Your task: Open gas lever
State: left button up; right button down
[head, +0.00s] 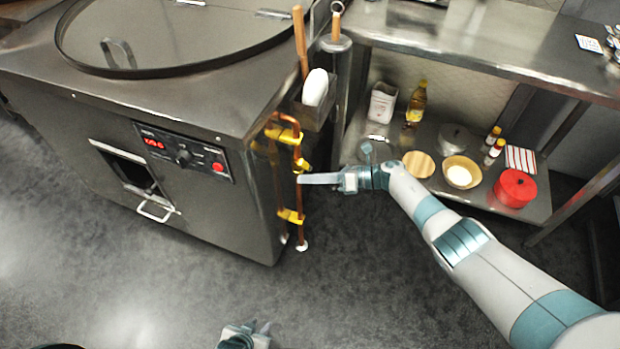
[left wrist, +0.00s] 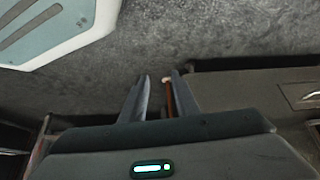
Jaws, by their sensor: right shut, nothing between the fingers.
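A copper gas pipe (head: 298,195) runs down the right side of the tandoor, with yellow lever fittings at the top (head: 284,134), in the middle (head: 305,165) and low down (head: 290,216). My right gripper (head: 302,179) is shut and empty, its fingertips at the pipe between the middle and low fittings; I cannot tell whether they touch. My left gripper (head: 262,326) is low at the bottom edge, well away from the pipe. In the left wrist view its fingers (left wrist: 158,95) stand apart. A thin copper-coloured rod (left wrist: 169,98) shows between them, apparently beyond.
The steel tandoor (head: 245,205) has a control panel (head: 185,152) and a small door handle (head: 156,211). A steel shelf (head: 400,145) at right holds an oil bottle (head: 416,104), bowl (head: 461,172) and red pot (head: 515,188). The floor in front is clear.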

pick_arm(q)
jog(key=shift+g, duration=0.3)
jog(key=s, duration=0.1)
jog(key=s+a+f, duration=0.1)
jog(key=s, duration=0.1)
jog(key=s+f, duration=0.1)
jog(key=shift+s+a+f, duration=0.1)
jog(key=shift+s+a, duration=0.1)
jog(key=shift+a, duration=0.15)
jog(key=shift+a+f, duration=0.1)
jog(key=shift+s+a+f+g+b, duration=0.25)
jog(key=shift+s+a+g+b, duration=0.1)
jog(key=shift+b, duration=0.1)
pick_arm(e)
jog(key=shift+w+r, duration=0.1)
jog(key=shift+m, duration=0.3)
pick_arm(q)
jog(key=shift+s+a+f+g+y+b, duration=0.25)
jog(key=shift+s+y+b, duration=0.1)
jog(key=shift+b, duration=0.1)
pick_arm(e)
jog(key=shift+w+d+r+g, duration=0.1)
jog(key=shift+r+g, duration=0.05)
jog(key=shift+g, duration=0.15)
pick_arm(q)
jog(key=shift+a, duration=0.1)
